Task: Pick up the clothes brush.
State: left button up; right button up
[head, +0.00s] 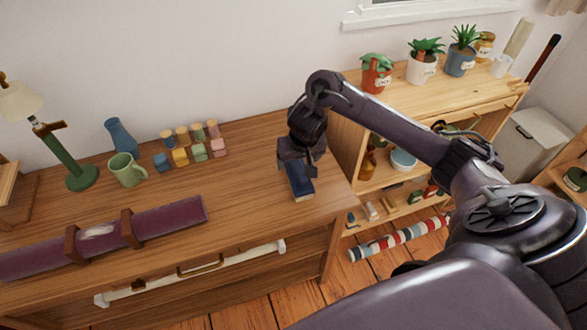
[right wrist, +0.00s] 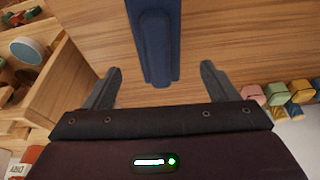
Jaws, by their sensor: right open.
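The clothes brush (head: 301,186), dark blue with a pale lower edge, lies on the wooden dresser top near its right end. My right gripper (head: 298,168) is directly above it and partly hides it in the head view. In the right wrist view the blue brush (right wrist: 156,40) lies lengthwise, with its near end between the open fingers of the right gripper (right wrist: 161,78). There is a gap on each side, and neither finger appears to touch it. My left gripper is not in view.
Small coloured jars (head: 181,155), a green mug (head: 126,170), a blue vase (head: 120,137) and a lamp (head: 81,177) stand left of the brush. A purple roll (head: 165,220) lies at the front. A shelf unit with potted plants (head: 423,67) stands to the right.

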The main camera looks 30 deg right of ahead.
aim_at(298, 164)
jog(key=x, duration=0.1)
jog(key=b+x, duration=0.2)
jog(key=shift+s+f, duration=0.2)
jog(key=shift+s, duration=0.05)
jog(key=x, duration=0.3)
jog(key=shift+w+d, duration=0.1)
jog(key=shift+w, duration=0.1)
jog(key=shift+r, duration=0.1)
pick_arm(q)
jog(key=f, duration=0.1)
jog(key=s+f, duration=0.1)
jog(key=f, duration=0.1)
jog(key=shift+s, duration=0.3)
pick_arm(e)
jog(key=c, duration=1.1)
jog(key=shift+c, duration=0.2)
